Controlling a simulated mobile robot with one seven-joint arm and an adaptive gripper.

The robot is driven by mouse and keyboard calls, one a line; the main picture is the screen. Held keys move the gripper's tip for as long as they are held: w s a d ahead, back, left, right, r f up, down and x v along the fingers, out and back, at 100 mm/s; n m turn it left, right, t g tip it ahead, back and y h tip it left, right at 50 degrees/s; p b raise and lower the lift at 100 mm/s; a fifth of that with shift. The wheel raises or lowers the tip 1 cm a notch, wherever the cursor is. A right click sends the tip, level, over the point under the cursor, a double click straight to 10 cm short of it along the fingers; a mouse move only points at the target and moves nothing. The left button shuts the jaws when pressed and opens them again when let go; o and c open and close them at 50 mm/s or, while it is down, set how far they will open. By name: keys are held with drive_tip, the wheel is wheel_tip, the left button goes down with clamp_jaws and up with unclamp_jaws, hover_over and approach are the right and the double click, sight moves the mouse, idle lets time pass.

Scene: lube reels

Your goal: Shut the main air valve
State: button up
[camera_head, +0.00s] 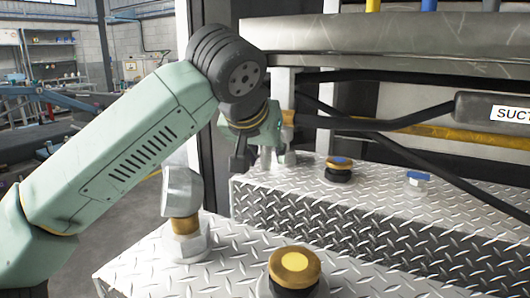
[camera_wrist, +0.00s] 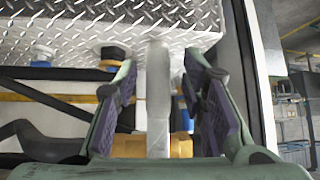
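In the wrist view a pale grey lever (camera_wrist: 158,95) stands upright in the picture, with a yellow valve body (camera_wrist: 180,146) behind its lower end. This looks like the main air valve, but no label shows. My gripper (camera_wrist: 161,72) is open, with one purple-padded finger on each side of the lever. Gaps show on both sides of the lever, so the fingers do not appear closed on it. In the head view my gripper (camera_head: 252,152) is at the back of the tread-plate, beside a small brass fitting (camera_head: 288,118); the lever is mostly hidden there.
A yellow-topped cap (camera_head: 294,265) and a grey fitting (camera_head: 183,190) stand on the near tread-plate. Black hoses (camera_head: 400,120) and a metal shelf (camera_head: 400,32) bound the space above.

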drive_tip(key=v, duration=1.2)
